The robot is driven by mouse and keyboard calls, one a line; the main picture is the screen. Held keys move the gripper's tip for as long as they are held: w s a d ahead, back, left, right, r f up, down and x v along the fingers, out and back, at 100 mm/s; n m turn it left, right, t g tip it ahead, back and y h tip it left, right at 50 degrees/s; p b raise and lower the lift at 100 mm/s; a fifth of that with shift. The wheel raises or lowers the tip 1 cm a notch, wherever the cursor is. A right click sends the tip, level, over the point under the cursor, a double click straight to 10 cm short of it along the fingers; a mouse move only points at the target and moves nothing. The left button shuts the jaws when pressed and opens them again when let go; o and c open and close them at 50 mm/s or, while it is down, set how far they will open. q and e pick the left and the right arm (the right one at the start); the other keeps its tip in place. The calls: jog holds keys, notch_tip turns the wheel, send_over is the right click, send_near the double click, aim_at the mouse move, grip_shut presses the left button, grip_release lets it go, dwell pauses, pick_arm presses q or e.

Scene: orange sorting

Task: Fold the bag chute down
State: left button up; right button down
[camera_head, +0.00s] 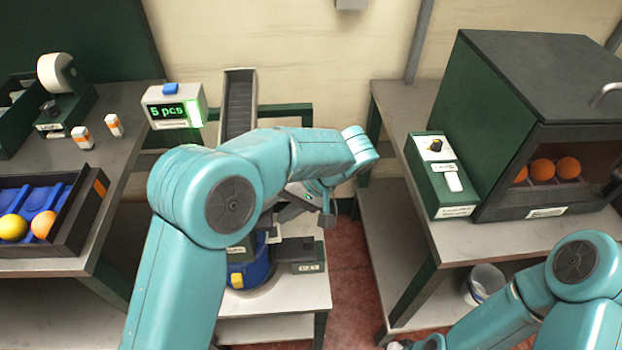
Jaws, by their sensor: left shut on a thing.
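My left gripper (312,208) is in the middle of the view, above a small white-topped stand (300,295). It is shut on a grey part, which looks like part of the bag chute (288,213); my arm and wrist hide most of it. A blue round unit with a yellow piece (249,272) stands on the stand below. A long dark channel (240,104) slopes up behind my left arm, its lower end hidden. My right arm comes in at the bottom right; its gripper is mostly cut off by the bottom edge.
A counter display (174,110) reading "5 pcs" stands at the left. The left table holds a tray with oranges (68,240). A dark green cabinet (540,110) with oranges inside stands on the right table (480,240). A white bucket (484,283) sits low at right.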

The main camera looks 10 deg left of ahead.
pick_arm(q)
jog(key=p+v, duration=0.4)
jog(key=v, duration=1.2)
jog(key=shift+s+p, duration=0.3)
jog(key=shift+p, duration=0.05)
jog(key=shift+f+t, duration=0.1)
jog(key=shift+t, duration=0.2)
jog(key=shift+d, duration=0.1)
